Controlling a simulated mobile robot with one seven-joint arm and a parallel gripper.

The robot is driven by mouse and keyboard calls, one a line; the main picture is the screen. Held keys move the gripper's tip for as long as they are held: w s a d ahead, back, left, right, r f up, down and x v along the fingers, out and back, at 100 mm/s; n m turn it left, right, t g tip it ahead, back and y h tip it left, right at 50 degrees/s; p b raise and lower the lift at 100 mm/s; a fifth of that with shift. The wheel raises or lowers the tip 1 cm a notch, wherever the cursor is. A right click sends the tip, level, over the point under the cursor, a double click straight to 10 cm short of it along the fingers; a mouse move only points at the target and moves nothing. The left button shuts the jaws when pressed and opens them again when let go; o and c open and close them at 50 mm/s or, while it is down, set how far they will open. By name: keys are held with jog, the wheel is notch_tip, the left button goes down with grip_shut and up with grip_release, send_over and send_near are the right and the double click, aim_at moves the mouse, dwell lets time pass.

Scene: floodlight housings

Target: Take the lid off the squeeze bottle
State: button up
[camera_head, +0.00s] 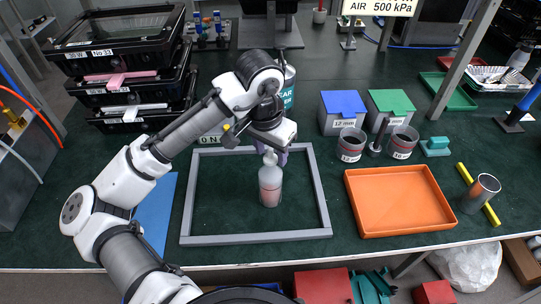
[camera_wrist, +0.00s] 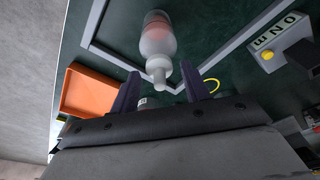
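The squeeze bottle (camera_head: 270,188) stands upright inside a grey rectangular frame (camera_head: 188,205) on the dark green bench. It has a translucent whitish body with a reddish lower part, and shows in the wrist view (camera_wrist: 157,38). Its pale lid with a nozzle (camera_wrist: 159,72) points towards my gripper. My gripper (camera_wrist: 160,84) is open, its two dark purple fingers spread on either side of the nozzle tip with gaps. In the head view my gripper (camera_head: 276,154) is right at the bottle's top and partly hides the lid (camera_head: 270,158).
An orange tray (camera_head: 398,231) lies right of the frame. Two grey cups (camera_head: 351,145), (camera_head: 402,142) and boxes with blue (camera_head: 343,103) and green (camera_head: 391,101) lids stand behind it. Black cases (camera_head: 125,60) are stacked at the back left. A blue sheet (camera_head: 156,212) lies left.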

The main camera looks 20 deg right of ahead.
jog(key=c, duration=0.8)
jog(key=shift+o, duration=0.2)
jog(key=shift+r, duration=0.2)
